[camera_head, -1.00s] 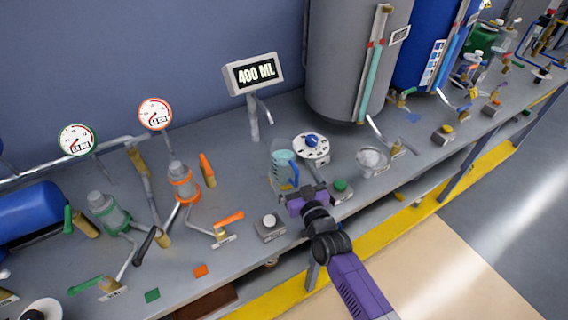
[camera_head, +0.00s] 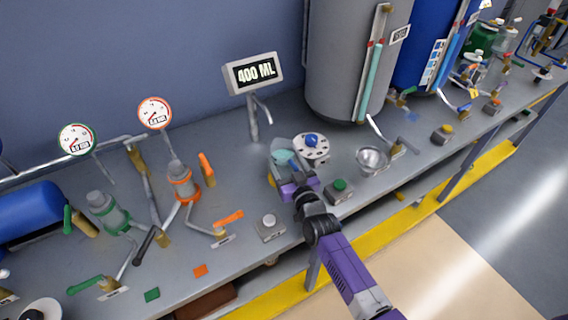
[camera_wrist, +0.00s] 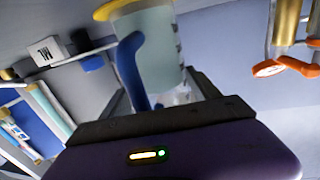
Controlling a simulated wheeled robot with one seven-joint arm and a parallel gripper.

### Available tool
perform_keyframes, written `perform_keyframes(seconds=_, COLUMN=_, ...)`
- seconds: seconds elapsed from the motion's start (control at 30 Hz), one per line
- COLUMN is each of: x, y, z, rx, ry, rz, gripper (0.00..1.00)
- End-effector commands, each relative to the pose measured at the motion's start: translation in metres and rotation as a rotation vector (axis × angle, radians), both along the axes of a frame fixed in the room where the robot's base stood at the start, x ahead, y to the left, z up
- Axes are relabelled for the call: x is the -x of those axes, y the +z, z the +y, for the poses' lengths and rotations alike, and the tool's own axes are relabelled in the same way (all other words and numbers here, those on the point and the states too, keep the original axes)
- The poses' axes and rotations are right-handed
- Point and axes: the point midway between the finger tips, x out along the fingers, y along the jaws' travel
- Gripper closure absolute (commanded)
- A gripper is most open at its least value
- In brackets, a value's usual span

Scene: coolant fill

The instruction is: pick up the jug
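The jug (camera_head: 284,156) stands on the bench in the head view, a clear vessel with teal liquid, its lower part hidden behind my gripper. In the wrist view the jug (camera_wrist: 165,45) is close ahead, with a blue handle (camera_wrist: 135,70) facing me, dark marks on its side and a yellow band at its picture-top end. My gripper (camera_head: 292,172) is at the near side of the jug. In the wrist view its dark fingers (camera_wrist: 158,92) are spread, one on each side of the jug and handle. I cannot tell whether they touch it.
A white dial with a blue knob (camera_head: 311,146) stands close right of the jug. A white-button box (camera_head: 269,226) is in front left. The display post (camera_head: 253,115) reads 400 ML behind.

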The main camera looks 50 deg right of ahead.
Motion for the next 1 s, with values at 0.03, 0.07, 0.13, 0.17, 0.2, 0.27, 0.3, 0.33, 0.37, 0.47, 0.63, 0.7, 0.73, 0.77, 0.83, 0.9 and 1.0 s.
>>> perform_keyframes(seconds=0.03, x=0.000, y=0.000, z=0.000, rx=-0.001, ry=0.000, rz=0.000, gripper=0.68)
perform_keyframes(seconds=0.07, x=0.000, y=0.000, z=0.000, rx=-0.001, ry=0.000, rz=0.000, gripper=0.74)
perform_keyframes(seconds=0.13, x=0.000, y=0.000, z=0.000, rx=-0.001, ry=0.000, rz=0.000, gripper=0.88)
perform_keyframes(seconds=0.17, x=0.000, y=0.000, z=0.000, rx=-0.001, ry=0.000, rz=0.000, gripper=0.94)
perform_keyframes(seconds=0.2, x=0.000, y=0.002, z=0.000, rx=0.001, ry=0.000, rz=-0.005, gripper=0.98)
perform_keyframes(seconds=0.27, x=0.000, y=0.002, z=0.000, rx=0.001, ry=0.000, rz=-0.005, gripper=0.98)
perform_keyframes(seconds=0.3, x=0.000, y=0.002, z=0.000, rx=0.001, ry=0.000, rz=-0.005, gripper=0.98)
perform_keyframes(seconds=0.33, x=0.000, y=0.002, z=0.000, rx=0.001, ry=0.000, rz=-0.005, gripper=0.98)
perform_keyframes(seconds=0.37, x=0.000, y=0.002, z=0.000, rx=0.001, ry=0.000, rz=-0.004, gripper=0.98)
perform_keyframes(seconds=0.47, x=0.000, y=0.003, z=0.000, rx=0.001, ry=0.000, rz=-0.005, gripper=0.98)
perform_keyframes(seconds=0.63, x=0.000, y=0.010, z=0.000, rx=0.001, ry=0.000, rz=-0.005, gripper=0.98)
perform_keyframes(seconds=0.7, x=0.000, y=0.015, z=0.000, rx=0.001, ry=0.000, rz=-0.005, gripper=0.98)
perform_keyframes(seconds=0.73, x=0.000, y=0.018, z=0.000, rx=0.001, ry=0.000, rz=-0.005, gripper=0.98)
perform_keyframes(seconds=0.77, x=0.000, y=0.020, z=0.000, rx=0.001, ry=0.000, rz=-0.005, gripper=0.98)
perform_keyframes(seconds=0.83, x=0.000, y=0.028, z=0.000, rx=0.001, ry=0.000, rz=-0.005, gripper=0.98)
perform_keyframes(seconds=0.9, x=0.000, y=0.036, z=0.000, rx=0.001, ry=0.000, rz=-0.005, gripper=0.98)
perform_keyframes(seconds=1.0, x=0.000, y=0.048, z=0.000, rx=0.001, ry=0.000, rz=-0.005, gripper=0.98)
